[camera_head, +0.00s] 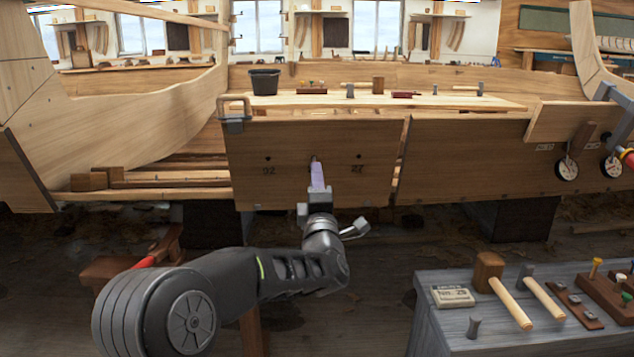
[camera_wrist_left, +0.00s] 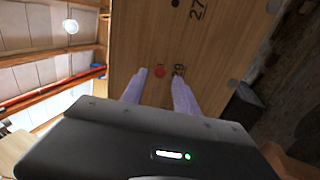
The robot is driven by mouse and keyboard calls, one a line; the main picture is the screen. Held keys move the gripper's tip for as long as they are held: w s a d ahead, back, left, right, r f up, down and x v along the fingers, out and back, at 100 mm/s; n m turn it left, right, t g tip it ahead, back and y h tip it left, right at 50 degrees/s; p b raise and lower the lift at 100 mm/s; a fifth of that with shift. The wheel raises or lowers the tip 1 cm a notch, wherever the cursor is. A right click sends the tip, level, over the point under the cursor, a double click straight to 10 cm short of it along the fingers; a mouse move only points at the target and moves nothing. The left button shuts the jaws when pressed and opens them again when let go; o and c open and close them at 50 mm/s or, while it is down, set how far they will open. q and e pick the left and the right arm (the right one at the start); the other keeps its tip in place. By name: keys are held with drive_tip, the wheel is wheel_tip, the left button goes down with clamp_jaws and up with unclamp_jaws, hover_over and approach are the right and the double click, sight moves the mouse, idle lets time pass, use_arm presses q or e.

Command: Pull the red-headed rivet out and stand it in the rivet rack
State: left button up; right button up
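My left gripper (camera_head: 316,163) points at the upright hull plank (camera_head: 250,180), between the numbers 92 and 27. Its pale fingers also show in the left wrist view (camera_wrist_left: 160,80), spread apart with nothing between them but the view of the plank. The red rivet head (camera_wrist_left: 160,72) sits against the plank just beyond the fingertips, between their lines; I cannot tell the remaining gap. In the head view my gripper covers it. A brown block with several coloured-headed pegs (camera_head: 605,298), seemingly the rivet rack, stands on the grey bench at lower right. My right gripper is not in view.
The grey bench (camera_head: 450,335) also holds a mallet (camera_head: 490,270), a hammer (camera_head: 528,272), a labelled pale box (camera_head: 452,296) and a dark strip (camera_head: 576,304). A clamp (camera_head: 235,120) grips the plank's upper left corner. Round dials (camera_head: 567,169) hang at right.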

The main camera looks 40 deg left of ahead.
use_arm(q)
drive_tip(key=shift+x, duration=2.2)
drive_tip(key=shift+c, duration=0.3)
clamp_jaws()
